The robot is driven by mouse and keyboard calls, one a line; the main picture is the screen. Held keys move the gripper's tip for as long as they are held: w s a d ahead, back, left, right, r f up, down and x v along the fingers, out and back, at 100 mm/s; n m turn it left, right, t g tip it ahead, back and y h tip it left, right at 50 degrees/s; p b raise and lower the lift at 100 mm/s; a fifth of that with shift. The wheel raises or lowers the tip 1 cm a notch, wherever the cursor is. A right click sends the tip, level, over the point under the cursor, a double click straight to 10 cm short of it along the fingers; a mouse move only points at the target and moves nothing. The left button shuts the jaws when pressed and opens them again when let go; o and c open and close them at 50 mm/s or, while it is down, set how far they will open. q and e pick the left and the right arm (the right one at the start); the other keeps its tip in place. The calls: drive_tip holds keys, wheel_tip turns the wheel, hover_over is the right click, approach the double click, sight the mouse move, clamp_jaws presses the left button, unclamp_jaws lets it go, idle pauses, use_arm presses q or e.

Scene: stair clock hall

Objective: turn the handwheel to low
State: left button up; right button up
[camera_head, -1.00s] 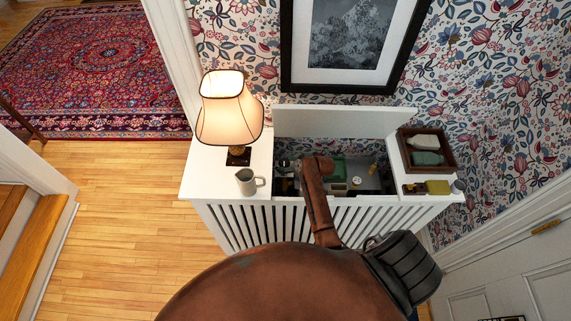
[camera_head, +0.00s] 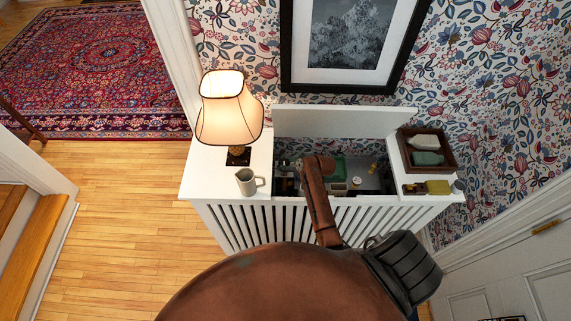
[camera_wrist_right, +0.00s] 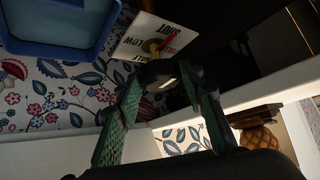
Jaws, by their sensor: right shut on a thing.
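In the right wrist view, the handwheel (camera_wrist_right: 160,74) shows as a dark rounded piece between my right fingertips. My right gripper (camera_wrist_right: 164,82), with green finger pads, is shut on the handwheel. In the head view my brown arm covers part of the opening of the white slatted cabinet (camera_head: 225,182), and I cannot make out the handwheel there. My left gripper is not in view.
The cabinet's lid (camera_head: 345,116) stands raised against the papered wall. A lit lamp (camera_head: 228,115) and a grey jug (camera_head: 248,181) stand on the left top. A brown tray (camera_head: 404,138) lies on the right top. Wooden floor (camera_head: 115,220) is clear at left.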

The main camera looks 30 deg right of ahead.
drive_tip(key=shift+f, duration=0.1)
drive_tip(key=shift+d+n+y+b, duration=0.3)
drive_tip(key=shift+n+y, duration=0.2)
drive_tip(key=shift+n, duration=0.2)
drive_tip(key=shift+f+n+g+y+b, duration=0.15)
drive_tip(key=shift+n+g+y+b, duration=0.35)
drive_tip(key=shift+n, duration=0.3)
drive_tip(key=n+y+b, duration=0.1)
drive_tip(key=n+b, duration=0.1)
drive_tip(key=n+g+y+b, duration=0.1)
drive_tip(key=b, duration=0.2)
drive_tip(key=shift+w+d+n+g, duration=0.2)
drive_tip(key=shift+w+n+g, duration=0.1)
drive_tip(key=shift+n, duration=0.1)
drive_tip(key=shift+n+g+y+b, duration=0.6)
drive_tip(key=shift+n+b, duration=0.3)
drive_tip(key=shift+b, duration=0.35)
drive_tip(key=shift+w+r, duration=0.1)
drive_tip(key=shift+r, duration=0.1)
drive_tip(key=o, duration=1.1)
